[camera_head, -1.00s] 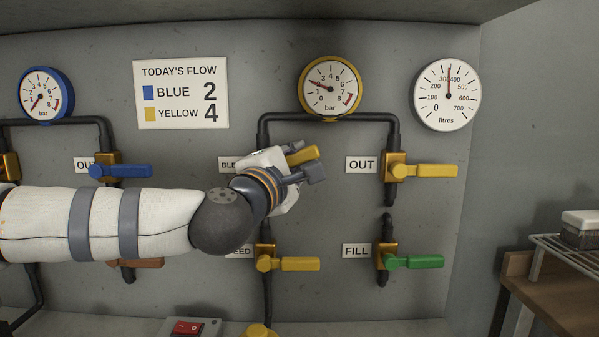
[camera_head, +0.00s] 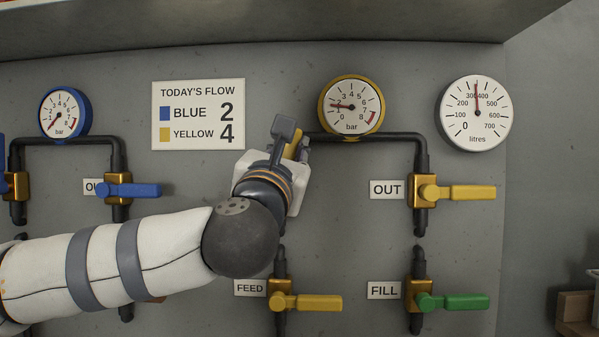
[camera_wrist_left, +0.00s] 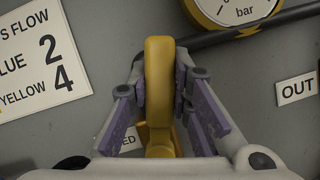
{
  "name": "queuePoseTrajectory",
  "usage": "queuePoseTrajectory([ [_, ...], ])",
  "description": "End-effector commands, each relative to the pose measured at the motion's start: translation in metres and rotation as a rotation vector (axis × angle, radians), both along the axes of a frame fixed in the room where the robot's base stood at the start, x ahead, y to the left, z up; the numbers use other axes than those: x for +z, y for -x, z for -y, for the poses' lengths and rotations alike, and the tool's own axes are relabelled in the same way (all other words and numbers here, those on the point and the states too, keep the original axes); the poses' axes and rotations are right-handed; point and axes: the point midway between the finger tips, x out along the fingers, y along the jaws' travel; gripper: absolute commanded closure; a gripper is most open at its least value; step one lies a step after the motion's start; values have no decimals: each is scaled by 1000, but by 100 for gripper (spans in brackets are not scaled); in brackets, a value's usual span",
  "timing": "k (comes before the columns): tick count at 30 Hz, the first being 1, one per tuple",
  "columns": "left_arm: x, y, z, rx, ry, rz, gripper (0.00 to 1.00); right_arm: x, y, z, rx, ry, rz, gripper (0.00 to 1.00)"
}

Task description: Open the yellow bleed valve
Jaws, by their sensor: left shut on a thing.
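The yellow bleed valve's handle (camera_head: 291,147) shows between my left gripper's fingers (camera_head: 288,138) in the head view, tilted up and slightly right. In the left wrist view the yellow handle (camera_wrist_left: 159,85) runs nearly upright between the finger pads of my left gripper (camera_wrist_left: 160,95), which is shut on it. The valve's body is mostly hidden behind the gripper; only a brass part shows low in the wrist view. Its label (camera_wrist_left: 127,140) is partly hidden, with "ED" readable. My right gripper is not in view.
A yellow-rimmed gauge (camera_head: 352,92) and a dark pipe (camera_head: 365,138) are close above right. The yellow OUT valve (camera_head: 458,192), yellow FEED valve (camera_head: 305,302) and green FILL valve (camera_head: 450,302) are nearby. The blue valve (camera_head: 133,190) is left of the gripper.

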Motion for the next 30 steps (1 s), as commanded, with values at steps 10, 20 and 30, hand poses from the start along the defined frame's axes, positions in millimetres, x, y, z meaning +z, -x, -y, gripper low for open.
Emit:
queuePoseTrajectory([
  [10, 0, -1, -15, 0, 217, -2, 100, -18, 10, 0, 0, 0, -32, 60],
  [20, 3, 0, -20, 0, 304, -1, 100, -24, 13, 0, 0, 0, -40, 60],
  [30, 3, 0, -21, 0, 314, 0, 100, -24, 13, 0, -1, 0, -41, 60],
])
